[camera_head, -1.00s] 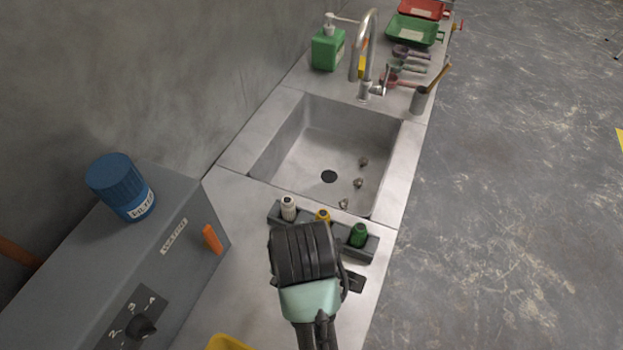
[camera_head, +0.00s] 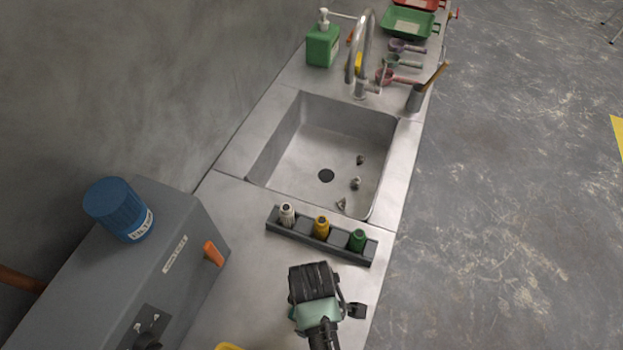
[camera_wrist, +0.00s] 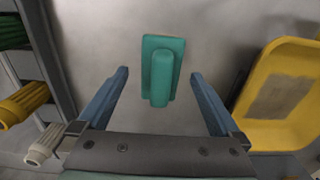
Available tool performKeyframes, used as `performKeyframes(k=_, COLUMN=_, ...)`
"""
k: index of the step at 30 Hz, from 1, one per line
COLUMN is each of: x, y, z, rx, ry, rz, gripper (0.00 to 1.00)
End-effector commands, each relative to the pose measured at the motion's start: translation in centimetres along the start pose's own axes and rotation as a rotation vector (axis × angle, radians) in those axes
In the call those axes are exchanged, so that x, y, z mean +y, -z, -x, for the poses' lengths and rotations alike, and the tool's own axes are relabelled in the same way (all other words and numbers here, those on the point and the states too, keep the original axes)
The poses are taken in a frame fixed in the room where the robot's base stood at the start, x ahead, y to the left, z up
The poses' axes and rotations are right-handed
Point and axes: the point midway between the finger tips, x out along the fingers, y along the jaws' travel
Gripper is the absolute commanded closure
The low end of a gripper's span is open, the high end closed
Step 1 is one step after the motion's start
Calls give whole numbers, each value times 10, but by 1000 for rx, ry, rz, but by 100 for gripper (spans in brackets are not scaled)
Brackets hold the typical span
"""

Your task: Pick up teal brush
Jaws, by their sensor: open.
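The teal brush (camera_wrist: 161,75) lies on the grey worktop in the wrist view, its raised handle facing the camera. My gripper (camera_wrist: 160,74) is open, with one blue finger to the left of the brush and one to the right. The brush shows between and beyond the fingertips, and I see no contact. How far the fingertips are above the worktop is hard to tell. In the head view my arm's end covers the worktop below the bottle rack, and the brush cannot be seen there.
A dark rack (camera_head: 340,249) with white, yellow and green bottles stands close by. A yellow tub (camera_wrist: 280,85) lies right of the brush in the wrist view. The sink (camera_head: 290,165) is beyond the rack. A grey box (camera_head: 150,265) stands at left.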

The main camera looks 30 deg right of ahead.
Motion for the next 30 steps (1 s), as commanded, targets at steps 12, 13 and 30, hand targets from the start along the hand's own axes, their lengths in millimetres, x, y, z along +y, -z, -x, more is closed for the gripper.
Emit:
performKeyframes(k=12, x=-2, y=-1, z=-29, rx=1, ry=-2, rz=-1, gripper=0)
performKeyframes(k=13, x=-2, y=-1, z=-29, rx=1, ry=-2, rz=-1, gripper=0)
performKeyframes(k=30, x=-2, y=0, z=-28, rx=1, ry=-2, rz=-1, gripper=92)
